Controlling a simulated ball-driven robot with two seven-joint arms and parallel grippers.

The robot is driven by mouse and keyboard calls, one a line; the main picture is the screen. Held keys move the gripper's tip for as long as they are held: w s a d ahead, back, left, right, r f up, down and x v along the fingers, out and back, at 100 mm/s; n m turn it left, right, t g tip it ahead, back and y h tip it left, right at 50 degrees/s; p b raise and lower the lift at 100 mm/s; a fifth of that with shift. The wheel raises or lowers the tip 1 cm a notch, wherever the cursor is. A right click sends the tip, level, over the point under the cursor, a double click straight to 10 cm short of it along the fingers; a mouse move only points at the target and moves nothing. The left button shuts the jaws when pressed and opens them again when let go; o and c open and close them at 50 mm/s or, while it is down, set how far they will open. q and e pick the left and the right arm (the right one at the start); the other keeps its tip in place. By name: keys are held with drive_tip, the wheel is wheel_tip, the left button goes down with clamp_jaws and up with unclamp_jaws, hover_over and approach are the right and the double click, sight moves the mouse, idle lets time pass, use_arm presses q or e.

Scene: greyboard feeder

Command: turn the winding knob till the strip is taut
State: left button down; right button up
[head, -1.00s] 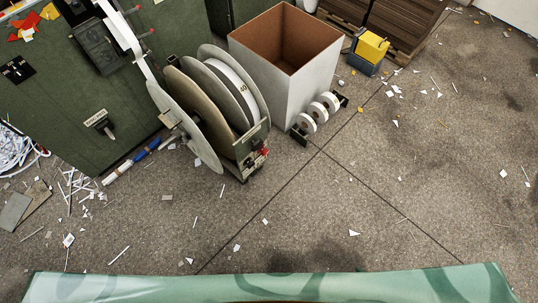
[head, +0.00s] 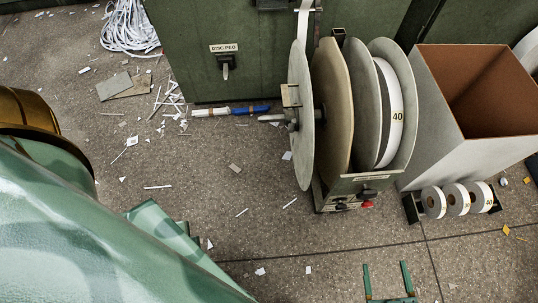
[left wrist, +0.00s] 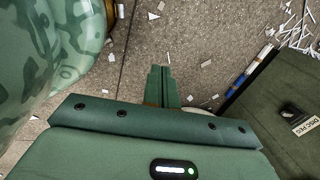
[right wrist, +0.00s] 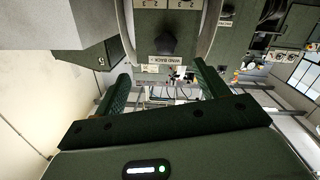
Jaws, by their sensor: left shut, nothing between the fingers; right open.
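The reel stand (head: 335,196) holds several large grey discs and a white roll marked 40. A dark knob (head: 369,193) is on its low front panel, beside a red part. In the right wrist view a black knob (right wrist: 166,44) stands over a WIND BACK label, ahead of the fingers. The pale strip (head: 306,22) comes down the green cabinet behind the discs; only a short length shows, so its tension is unclear. My right gripper (head: 385,266) is open and empty, apart from the stand; it also shows in the right wrist view (right wrist: 162,72). My left gripper (left wrist: 160,68) is shut and empty over the floor.
A grey bin (head: 440,140) stands right of the reels, with a row of small white rolls (head: 457,200) before it. The green cabinet (head: 220,50) has a DISC PEG label. A blue and white tube (head: 230,110) and paper scraps lie on the floor.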

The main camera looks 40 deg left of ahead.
sight(368, 197)
drive_tip(key=shift+n+y, duration=0.5)
drive_tip(key=shift+y, duration=0.3)
drive_tip(key=b+x, duration=0.5)
drive_tip(key=x, duration=1.2)
drive_tip(key=shift+s+a, duration=0.1)
use_arm(q)
drive_tip(key=w+d+r+n+t+h, duration=0.1)
drive_tip(key=w+d+r+t+h, duration=0.1)
drive_tip(key=w+d, duration=0.3)
drive_tip(key=shift+w+d+r+t+h, duration=0.25)
drive_tip(key=shift+w+r+t, duration=0.5)
drive_tip(key=shift+w, duration=0.9)
use_arm(e)
drive_tip(key=shift+w+a+r, duration=0.15)
drive_tip(key=shift+w+a, duration=0.25)
use_arm(q)
drive_tip(key=shift+a+r, duration=0.1)
